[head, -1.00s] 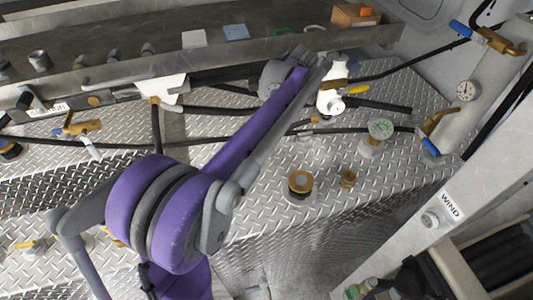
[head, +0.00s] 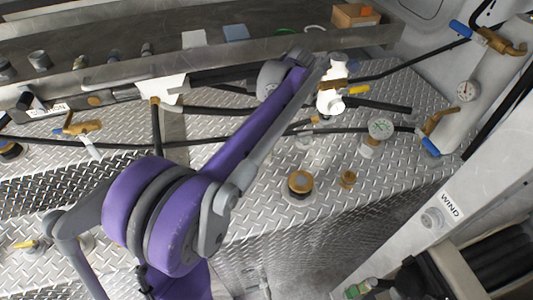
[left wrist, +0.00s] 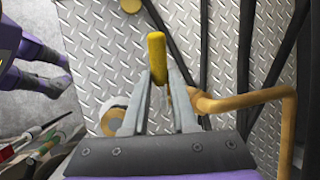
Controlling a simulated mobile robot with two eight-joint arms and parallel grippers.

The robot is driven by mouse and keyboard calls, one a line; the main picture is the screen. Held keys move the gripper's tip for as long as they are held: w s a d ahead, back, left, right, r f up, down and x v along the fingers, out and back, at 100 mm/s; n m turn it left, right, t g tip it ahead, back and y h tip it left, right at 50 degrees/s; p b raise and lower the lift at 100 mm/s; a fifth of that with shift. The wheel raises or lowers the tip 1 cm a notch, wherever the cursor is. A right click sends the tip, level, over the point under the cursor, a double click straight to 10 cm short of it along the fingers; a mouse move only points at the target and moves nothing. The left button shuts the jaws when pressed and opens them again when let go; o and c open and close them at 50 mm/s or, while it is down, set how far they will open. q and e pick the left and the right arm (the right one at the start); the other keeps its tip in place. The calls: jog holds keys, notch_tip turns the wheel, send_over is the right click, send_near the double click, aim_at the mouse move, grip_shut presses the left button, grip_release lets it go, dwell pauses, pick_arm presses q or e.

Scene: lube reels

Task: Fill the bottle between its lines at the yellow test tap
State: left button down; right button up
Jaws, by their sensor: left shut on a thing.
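In the left wrist view, my left gripper (left wrist: 158,72) is shut on a yellow lever (left wrist: 156,48), which stands out between the fingertips. A bent brass pipe (left wrist: 245,100) runs just right of the fingers. In the head view, a yellow lever (head: 357,89) shows beside a white fitting (head: 331,97) with brass on it. My left arm reaches up towards it. The gripper itself is hidden there behind the forearm. I cannot tell for sure that this is the lever I hold. I cannot make out the bottle or its lines. My right gripper does not show clearly.
A brass-topped cap (head: 300,184) and a smaller brass fitting (head: 347,179) stand on the diamond plate. Black hoses cross the plate. A blue-handled brass tap (head: 436,128) is at the right. A cardboard box (head: 352,16) sits behind.

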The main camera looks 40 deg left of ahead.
pick_arm(q)
jog(key=shift+s+a+f+t+h, duration=0.3)
jog(key=shift+s+t+h, duration=0.1)
jog(key=shift+t+h, duration=0.35)
jog(key=shift+f+t+h, duration=0.2)
jog(key=shift+t+h, duration=0.05)
jog(key=shift+t, duration=0.2)
jog(key=shift+s+a+f+n+t+h, duration=0.15)
jog(key=shift+f+n+t+h, duration=0.15)
jog(key=shift+t+h, duration=0.1)
jog(key=c, duration=0.6)
grip_release()
jog(key=r, duration=0.3)
jog(key=s+d+r, duration=0.1)
jog(key=r, duration=0.6)
jog(key=shift+s+d+r+p, duration=0.25)
jog(key=shift+d+r+p, duration=0.05)
jog(key=shift+p, duration=0.05)
